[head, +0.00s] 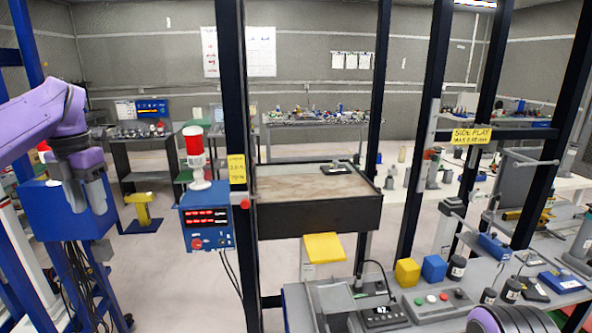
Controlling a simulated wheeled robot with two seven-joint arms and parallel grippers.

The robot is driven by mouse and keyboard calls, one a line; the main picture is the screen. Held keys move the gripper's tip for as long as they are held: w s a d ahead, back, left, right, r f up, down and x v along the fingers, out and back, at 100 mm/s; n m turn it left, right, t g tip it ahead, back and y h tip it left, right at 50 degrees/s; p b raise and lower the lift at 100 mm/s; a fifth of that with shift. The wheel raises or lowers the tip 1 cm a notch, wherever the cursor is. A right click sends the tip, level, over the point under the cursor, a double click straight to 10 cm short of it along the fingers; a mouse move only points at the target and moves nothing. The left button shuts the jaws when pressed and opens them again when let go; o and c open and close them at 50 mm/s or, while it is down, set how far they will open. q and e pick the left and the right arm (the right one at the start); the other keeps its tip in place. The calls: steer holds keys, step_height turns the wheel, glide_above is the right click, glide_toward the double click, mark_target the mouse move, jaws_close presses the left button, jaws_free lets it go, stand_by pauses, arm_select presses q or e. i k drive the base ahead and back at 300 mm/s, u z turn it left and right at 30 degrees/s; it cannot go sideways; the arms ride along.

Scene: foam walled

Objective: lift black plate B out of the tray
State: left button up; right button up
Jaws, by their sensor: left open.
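My left gripper (86,198) hangs at the left of the head view, below its purple arm. Its grey fingers point down in front of a blue box, apart and with nothing seen between them. I cannot make out a black plate marked B anywhere in this view. I also cannot pick out a tray with certainty. A wide black-fronted box (318,218) with a brownish flat top stands in the middle, well to the right of the left gripper. My right gripper is not in view; only a purple part shows at the bottom right edge.
Dark upright posts (237,130) stand between me and the room. A blue control box (207,217) with a red-and-white lamp (195,155) is left of centre. A grey bench (462,292) at lower right holds a yellow cube (407,272), a blue cube (434,268) and dark jars.

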mark_target(335, 168)
steer(key=z, duration=0.95)
steer(key=i, duration=1.65)
